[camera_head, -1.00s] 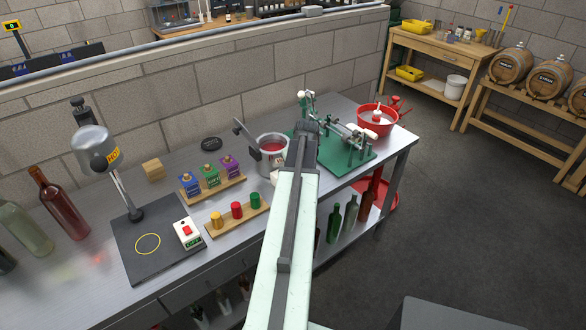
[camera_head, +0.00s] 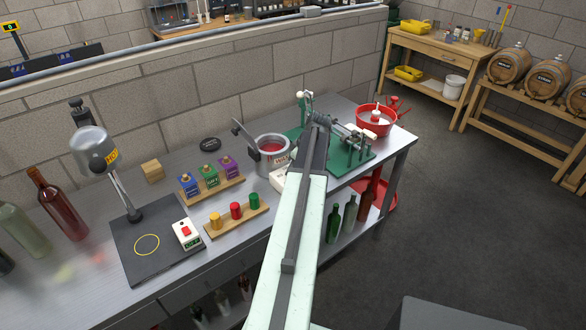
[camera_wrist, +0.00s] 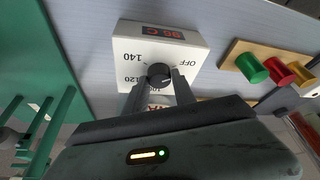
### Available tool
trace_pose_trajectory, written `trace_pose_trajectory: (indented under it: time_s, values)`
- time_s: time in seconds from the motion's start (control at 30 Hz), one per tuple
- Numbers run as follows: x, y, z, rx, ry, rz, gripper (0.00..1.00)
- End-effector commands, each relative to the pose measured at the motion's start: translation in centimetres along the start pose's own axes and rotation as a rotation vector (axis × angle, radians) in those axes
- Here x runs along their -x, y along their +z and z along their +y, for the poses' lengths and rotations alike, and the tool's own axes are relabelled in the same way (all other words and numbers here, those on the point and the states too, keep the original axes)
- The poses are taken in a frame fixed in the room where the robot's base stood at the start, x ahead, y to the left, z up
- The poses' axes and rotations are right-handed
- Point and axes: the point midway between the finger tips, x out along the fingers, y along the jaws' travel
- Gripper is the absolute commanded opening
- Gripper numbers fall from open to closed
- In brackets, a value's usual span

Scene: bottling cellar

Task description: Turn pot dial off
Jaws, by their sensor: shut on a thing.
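The pot (camera_head: 272,152), a grey metal vessel with red contents, stands on the steel bench in the head view. Its white control box (camera_head: 279,184) shows partly beside my arm. In the wrist view the control box (camera_wrist: 158,45) has a lit red display and the printed marks OFF, 140 and 120. The black dial (camera_wrist: 158,72) is on its face. My gripper (camera_wrist: 160,80) is shut on the dial, a finger at each side. The fingers partly cover the lower marks. My arm hides the gripper and dial in the head view.
A green-based machine (camera_head: 362,152) stands right of the pot, close to my arm. A red bowl (camera_head: 376,125) is at the far right.

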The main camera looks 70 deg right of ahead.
Motion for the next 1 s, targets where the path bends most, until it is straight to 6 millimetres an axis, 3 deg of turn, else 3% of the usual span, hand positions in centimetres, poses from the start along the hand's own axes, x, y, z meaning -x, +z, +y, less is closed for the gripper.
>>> trace_pose_trajectory:
  time_s: [0.43, 0.47, 0.53, 0.87, 1.0]
  values:
    - [0.0, 0.1, 0.0, 0.010, -0.005, -0.003, 0.00]
    - [0.0, 0.1, 0.0, 0.010, -0.005, -0.003, 0.34]
    - [0.0, 0.1, 0.0, 0.010, -0.005, -0.003, 0.53]
    - [0.1, 0.0, 0.0, 0.009, -0.004, -0.001, 0.53]
    - [1.3, -0.1, 0.0, 0.009, -0.004, -0.001, 0.53]
